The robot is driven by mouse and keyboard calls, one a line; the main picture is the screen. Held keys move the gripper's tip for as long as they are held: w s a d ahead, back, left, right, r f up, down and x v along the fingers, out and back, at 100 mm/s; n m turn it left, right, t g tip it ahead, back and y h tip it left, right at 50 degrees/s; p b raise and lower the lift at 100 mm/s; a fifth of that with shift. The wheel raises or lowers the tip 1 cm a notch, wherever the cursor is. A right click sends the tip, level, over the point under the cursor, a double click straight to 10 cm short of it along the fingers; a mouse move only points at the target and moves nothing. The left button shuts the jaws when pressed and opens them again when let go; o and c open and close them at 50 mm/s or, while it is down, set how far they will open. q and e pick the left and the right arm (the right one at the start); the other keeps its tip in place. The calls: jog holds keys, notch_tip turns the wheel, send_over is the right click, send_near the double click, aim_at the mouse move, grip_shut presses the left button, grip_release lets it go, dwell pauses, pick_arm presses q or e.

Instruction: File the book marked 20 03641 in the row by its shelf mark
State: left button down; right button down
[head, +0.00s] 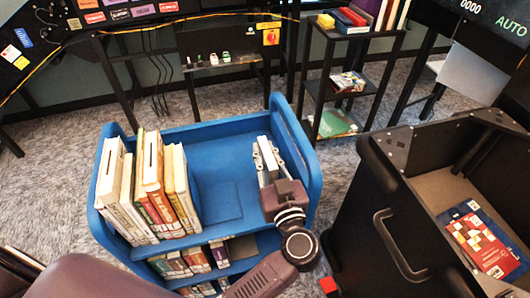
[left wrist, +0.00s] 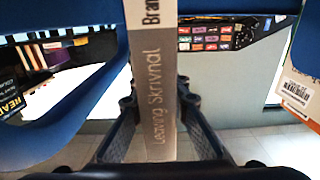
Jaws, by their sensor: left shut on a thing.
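My left gripper (head: 270,162) is shut on a thin book with a pale and grey spine (head: 266,150), over the right part of the blue cart's top shelf. In the left wrist view the same book (left wrist: 163,95) stands between the two fingers (left wrist: 165,135), its spine reading "Leaving Skrivnal" and "Bran". Its shelf mark cannot be read. The row of books (head: 150,190) stands at the left of the top shelf, with cream, white, red and green spines, some leaning. Their marks are too small to read. My right gripper is not in view.
The blue cart (head: 310,165) has a raised rim and a lower shelf with more books (head: 195,262). Its top shelf is bare between the row and the held book. A black bin (head: 375,185) with a red-blue book (head: 485,238) stands at right. A black rack (head: 318,85) stands behind.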

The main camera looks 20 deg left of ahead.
aim_at(276, 176)
pick_arm(q)
jog(key=c, duration=1.8)
grip_release()
jog(key=shift+f, duration=0.15)
jog(key=shift+c, duration=0.2)
jog(key=shift+f+b, duration=0.2)
jog(key=shift+b, duration=0.7)
jog(key=shift+s+d+r, duration=0.15)
jog(key=shift+r, duration=0.05)
jog(key=p+v, duration=0.2)
jog(key=v, duration=0.1)
jog(key=p+v, duration=0.2)
jog(key=v, duration=0.1)
jog(key=shift+d+r+p, duration=0.2)
jog(key=shift+d+p, duration=0.1)
jog(key=shift+d, duration=0.05)
jog(key=shift+s+d, duration=0.3)
jog(key=shift+s, duration=0.15)
